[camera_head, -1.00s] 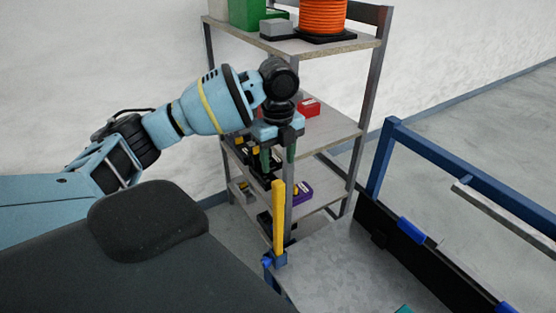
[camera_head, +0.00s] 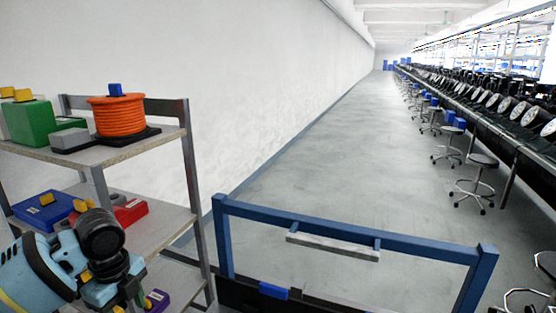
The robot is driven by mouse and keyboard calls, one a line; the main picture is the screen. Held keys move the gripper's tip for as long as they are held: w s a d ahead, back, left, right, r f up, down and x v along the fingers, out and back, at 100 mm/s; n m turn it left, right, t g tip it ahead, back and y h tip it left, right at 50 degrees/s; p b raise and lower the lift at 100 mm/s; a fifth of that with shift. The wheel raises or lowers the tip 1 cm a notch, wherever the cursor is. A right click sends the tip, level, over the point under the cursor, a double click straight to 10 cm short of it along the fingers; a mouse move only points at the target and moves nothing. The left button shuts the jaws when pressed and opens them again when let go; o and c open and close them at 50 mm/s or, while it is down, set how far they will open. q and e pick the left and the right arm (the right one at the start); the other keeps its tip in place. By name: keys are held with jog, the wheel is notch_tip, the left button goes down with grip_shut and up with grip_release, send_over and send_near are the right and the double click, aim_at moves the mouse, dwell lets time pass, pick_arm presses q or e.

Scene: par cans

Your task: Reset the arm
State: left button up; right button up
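My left arm comes in at the lower left corner of the head view. Its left gripper (camera_head: 116,296) hangs pointing down at the bottom edge, in front of the shelf rack (camera_head: 150,147). The fingertips are mostly cut off by the picture edge, so I cannot see the gap between them or whether anything is held. A purple box (camera_head: 156,300) shows just right of the gripper, lower on the rack. My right arm and gripper are not in view.
The rack holds an orange cable spool (camera_head: 118,115), a green box (camera_head: 30,122), a blue box (camera_head: 45,210) and a red box (camera_head: 128,211). A blue frame with a crossbar (camera_head: 345,232) stands in front. Stools (camera_head: 472,180) line a long workbench at right; the aisle floor is clear.

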pick_arm(q)
jog(key=s+d+f+n+t+h, duration=0.15)
jog(key=s+d+f+n, duration=0.45)
jog(key=s+d+f, duration=1)
jog(key=s+a+f+n+y, duration=0.1)
jog(key=s+a+f+n, duration=0.1)
jog(key=s+n, duration=0.55)
jog(key=s+a+f+n, duration=0.25)
jog(key=s+n, duration=0.35)
jog(key=s, duration=0.3)
jog(key=w+d+f+t+h, duration=0.1)
jog(key=w+d+f+t, duration=0.1)
jog(key=w+f+t, duration=0.4)
jog(key=shift+w+d+f+m+t, duration=0.35)
jog(key=shift+f+t, duration=0.4)
jog(key=shift+f, duration=0.7)
jog(key=shift+h, duration=0.25)
